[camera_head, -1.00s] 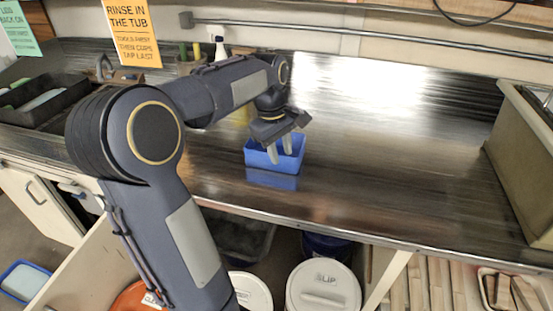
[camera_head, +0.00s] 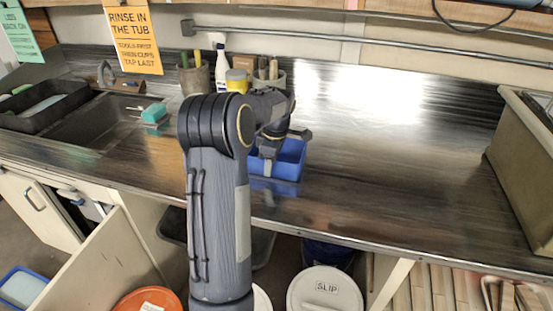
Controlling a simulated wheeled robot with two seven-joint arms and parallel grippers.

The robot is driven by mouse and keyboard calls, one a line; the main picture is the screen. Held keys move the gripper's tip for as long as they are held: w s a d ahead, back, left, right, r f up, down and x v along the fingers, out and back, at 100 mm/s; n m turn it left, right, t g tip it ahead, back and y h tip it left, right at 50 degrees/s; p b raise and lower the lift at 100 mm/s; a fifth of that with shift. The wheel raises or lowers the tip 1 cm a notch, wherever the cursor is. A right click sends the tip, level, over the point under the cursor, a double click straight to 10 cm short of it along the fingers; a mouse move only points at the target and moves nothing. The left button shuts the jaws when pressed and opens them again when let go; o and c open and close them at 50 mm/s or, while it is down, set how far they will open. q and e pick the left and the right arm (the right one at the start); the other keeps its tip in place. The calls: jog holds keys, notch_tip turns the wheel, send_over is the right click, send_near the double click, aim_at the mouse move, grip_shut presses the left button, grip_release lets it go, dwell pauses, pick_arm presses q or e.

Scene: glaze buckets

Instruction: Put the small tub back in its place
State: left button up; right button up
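The small blue tub (camera_head: 289,170) stands upright on the dark, shiny counter, a little right of my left arm. My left gripper (camera_head: 268,163) points down at the tub's left part. One finger shows light grey against the tub's blue wall, and the other is hidden. I cannot tell whether the fingers pinch the wall or are only close to it. Part of the tub's left side is hidden behind my wrist and fingers. My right gripper is not in view.
A sink (camera_head: 95,122) with a teal sponge (camera_head: 154,114) lies at left. Cups of tools, a white bottle (camera_head: 221,68) and a yellow-lidded jar (camera_head: 237,80) stand behind my arm. A beige bin (camera_head: 522,165) stands at right. The counter between tub and bin is clear.

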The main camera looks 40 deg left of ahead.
pick_arm(q)
jog(key=shift+f, duration=0.3)
grip_shut()
jog(key=shift+r, duration=0.2)
jog(key=shift+r, duration=0.25)
notch_tip(320, 180, up, 2)
jog(key=shift+r, duration=0.15)
jog(key=s+d+r+b, duration=0.2)
jog(key=s+d+r, duration=0.7)
jog(key=d+r, duration=0.1)
jog(key=shift+s+d, duration=0.2)
